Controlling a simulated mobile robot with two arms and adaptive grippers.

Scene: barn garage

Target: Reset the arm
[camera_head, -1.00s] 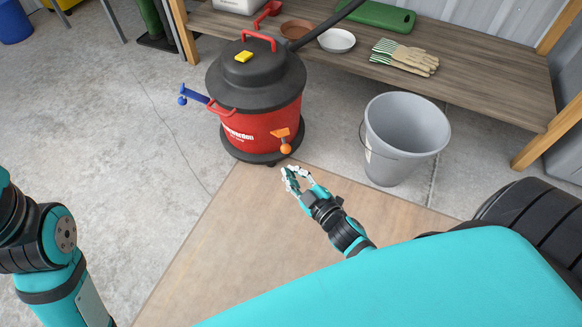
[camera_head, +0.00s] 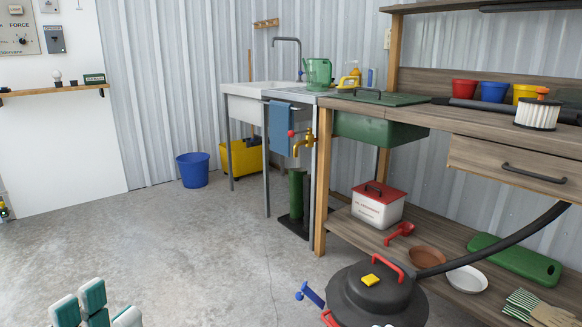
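My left gripper (camera_head: 95,308) shows only by its teal and white fingertips at the bottom left edge, over bare concrete floor. Nothing shows between the fingertips, but the rest of the hand is cut off, so I cannot tell how far it is open. At the bottom edge, in front of the black vacuum lid (camera_head: 360,296), a small white bit shows, which looks like the fingertips of my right gripper (camera_head: 384,325). The rest of my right arm is out of view.
The workbench (camera_head: 500,125) stands at the right, with a lower shelf holding a red-lidded box (camera_head: 377,207) and a green board (camera_head: 515,260). A sink (camera_head: 262,97) and a blue bucket (camera_head: 193,170) stand farther back. The floor at left centre is clear.

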